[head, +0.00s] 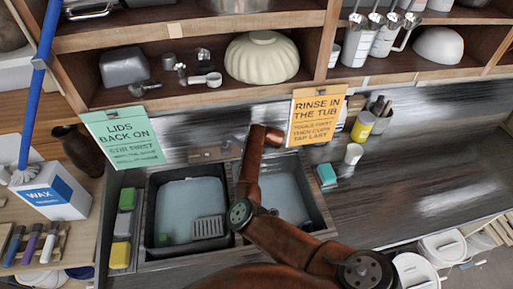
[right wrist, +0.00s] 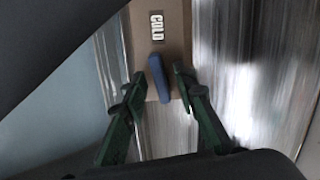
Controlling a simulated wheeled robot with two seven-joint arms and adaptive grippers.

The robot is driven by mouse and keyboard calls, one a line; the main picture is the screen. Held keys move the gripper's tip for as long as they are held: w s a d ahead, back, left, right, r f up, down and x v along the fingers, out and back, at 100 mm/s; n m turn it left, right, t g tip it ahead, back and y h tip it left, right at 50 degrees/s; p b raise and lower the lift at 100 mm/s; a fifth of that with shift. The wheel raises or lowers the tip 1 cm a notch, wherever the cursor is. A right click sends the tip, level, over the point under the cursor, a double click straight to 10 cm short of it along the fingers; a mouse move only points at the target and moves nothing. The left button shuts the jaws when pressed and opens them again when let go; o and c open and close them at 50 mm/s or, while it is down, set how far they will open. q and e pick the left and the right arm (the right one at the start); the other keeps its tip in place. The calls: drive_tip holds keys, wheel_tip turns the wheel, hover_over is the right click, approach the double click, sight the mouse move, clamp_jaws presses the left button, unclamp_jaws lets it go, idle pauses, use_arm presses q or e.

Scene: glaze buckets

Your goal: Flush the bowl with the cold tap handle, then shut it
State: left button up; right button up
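The blue cold tap handle (right wrist: 159,80) shows in the right wrist view, on a tan board (right wrist: 178,30) below a "COLD" label (right wrist: 157,27). My right gripper (right wrist: 159,84) is open, with one green finger on each side of the handle and a small gap on both sides. My left gripper is not in view.
A green sign (head: 123,137) and an orange sign (head: 317,115) hang at the shelf edge above the sink. The right counter (head: 430,195) is mostly clear.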

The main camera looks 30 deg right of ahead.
drive_tip(key=shift+c, duration=0.5)
clamp_jaws()
drive_tip(key=shift+r+m+p, duration=0.15)
drive_tip(key=shift+m+p, duration=0.55)
drive_tip(key=shift+p, duration=0.35)
drive_tip(key=shift+m+p, duration=0.4)
drive_tip(key=shift+m, duration=0.1)
drive_tip(key=shift+f, duration=0.2)
drive_tip(key=shift+o, duration=0.5)
unclamp_jaws()
